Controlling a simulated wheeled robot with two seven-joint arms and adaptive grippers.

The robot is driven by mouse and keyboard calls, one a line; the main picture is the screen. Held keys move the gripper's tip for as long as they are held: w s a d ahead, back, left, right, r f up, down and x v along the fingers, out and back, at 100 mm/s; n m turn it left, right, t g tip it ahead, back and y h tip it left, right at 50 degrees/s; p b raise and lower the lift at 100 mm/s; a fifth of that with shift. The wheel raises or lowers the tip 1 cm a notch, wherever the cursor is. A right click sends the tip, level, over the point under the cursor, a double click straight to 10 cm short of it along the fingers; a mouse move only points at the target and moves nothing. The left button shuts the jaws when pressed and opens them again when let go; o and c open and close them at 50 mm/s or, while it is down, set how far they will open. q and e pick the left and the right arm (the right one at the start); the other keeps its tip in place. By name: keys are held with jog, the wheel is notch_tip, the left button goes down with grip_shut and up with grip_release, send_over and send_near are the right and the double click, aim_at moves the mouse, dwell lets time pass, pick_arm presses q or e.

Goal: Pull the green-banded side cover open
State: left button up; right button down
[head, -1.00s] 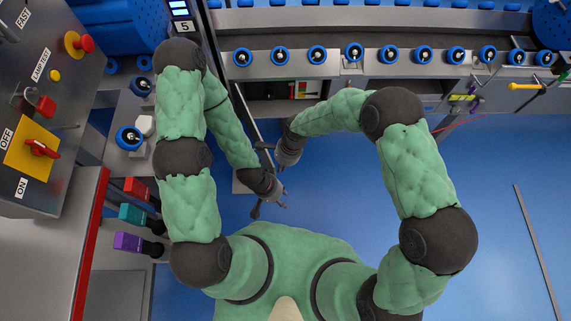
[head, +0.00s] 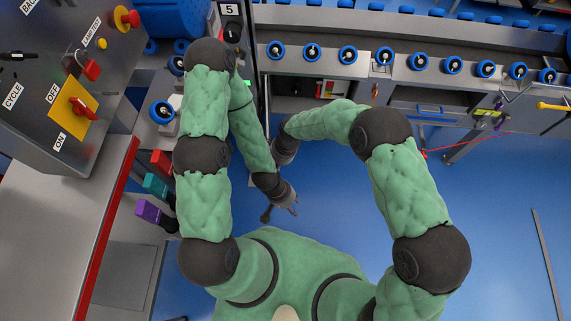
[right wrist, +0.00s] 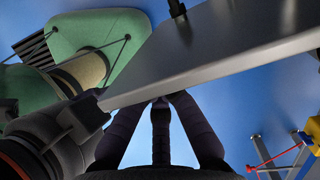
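A grey panel (right wrist: 225,60), apparently the side cover, crosses the right wrist view edge to edge, with a black fitting on its upper side. No green band is clear on it there. In the head view the cover's thin upright edge (head: 262,100) stands out from the machine front, partly behind my left forearm; a small green strip shows beside it. My right gripper (head: 283,152) is beside this edge, its fingers mostly hidden. In the wrist view its fingers (right wrist: 160,105) meet the panel's lower edge, tips hidden. My left gripper (head: 281,212) is open and empty, over blue floor.
The conveyor (head: 440,70) with several blue-rimmed rollers runs along the back. A control cabinet (head: 60,90) and a red-edged counter (head: 60,220) stand at left. A red, a teal and a purple (head: 148,209) handle stick out there.

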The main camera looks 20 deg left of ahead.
jog(key=shift+s+a, duration=0.15)
pick_arm(q)
jog(key=shift+s, duration=0.1)
jog(key=r+p, duration=0.4)
jog(key=shift+s+d, duration=0.15)
jog(key=shift+s, duration=0.2)
pick_arm(e)
jog(key=w+d+r, duration=0.2)
jog(key=d+r, duration=0.4)
jog(key=r, duration=0.3)
jog(key=shift+w+r, duration=0.25)
jog(key=shift+r, duration=0.05)
